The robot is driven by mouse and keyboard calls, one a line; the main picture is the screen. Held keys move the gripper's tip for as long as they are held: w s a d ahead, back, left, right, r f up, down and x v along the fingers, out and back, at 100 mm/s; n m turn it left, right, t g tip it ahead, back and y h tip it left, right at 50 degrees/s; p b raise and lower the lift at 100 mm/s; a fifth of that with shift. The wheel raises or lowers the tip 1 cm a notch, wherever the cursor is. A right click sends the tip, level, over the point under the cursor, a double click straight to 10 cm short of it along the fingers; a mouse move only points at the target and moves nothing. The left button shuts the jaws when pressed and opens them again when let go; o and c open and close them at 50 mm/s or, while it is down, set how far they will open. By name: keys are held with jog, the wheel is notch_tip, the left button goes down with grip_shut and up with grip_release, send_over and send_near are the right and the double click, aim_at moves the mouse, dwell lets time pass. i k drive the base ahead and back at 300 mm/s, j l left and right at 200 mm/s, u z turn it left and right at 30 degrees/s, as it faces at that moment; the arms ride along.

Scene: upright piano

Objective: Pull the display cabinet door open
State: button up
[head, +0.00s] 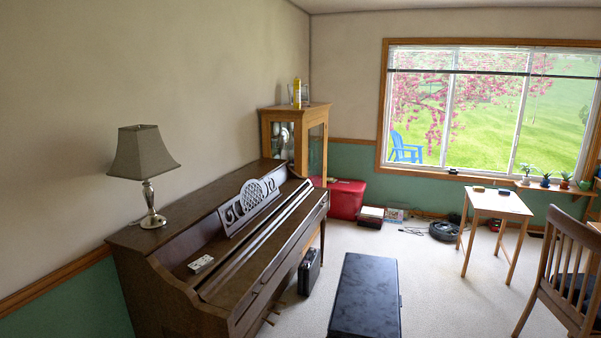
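The display cabinet (269,136) is light wood with glass panes. It stands against the left wall at the far end of the room, behind the piano. Its upper part shows; the piano hides much of the lower part. A glass pane faces me and another faces right; I cannot tell which one is the door or see a handle. No panel visibly stands ajar. A yellow can (297,93) and a small clear item stand on its top. My gripper is not in view.
The upright piano (150,255) with a lamp (144,160) fills the left side. A dark bench (367,290) stands in front of it. A red box (347,198) is on the floor by the cabinet. A small table (500,202) and wooden chair (565,265) are at right.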

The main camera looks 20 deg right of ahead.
aim_at(309, 125)
jog(key=l+z, duration=0.4)
jog(key=i+l+z, duration=0.45)
jog(key=l, duration=0.3)
jog(key=i+l+z, duration=0.95)
jog(key=i, duration=0.15)
jog(key=i+u, duration=0.1)
jog(key=i, duration=0.55)
jog(key=i+l, duration=0.15)
jog(key=i, duration=0.45)
jog(key=i+l+u, duration=0.15)
jog(key=i, duration=0.5)
jog(key=i+j+u, duration=0.1)
jog(key=i+u, duration=0.2)
jog(key=i, duration=0.3)
jog(key=i+u, duration=0.25)
jog(key=i, duration=0.35)
jog(key=i+l+u, duration=0.3)
jog(key=i, duration=0.3)
jog(key=i+j+u, duration=0.15)
jog(key=i+u, duration=0.2)
jog(key=i, duration=0.4)
jog(key=i+u, duration=0.35)
jog(key=i, duration=0.4)
jog(key=i+l+u, duration=0.35)
jog(key=i, duration=0.35)
jog(key=i+u, duration=0.15)
jog(key=i, duration=0.55)
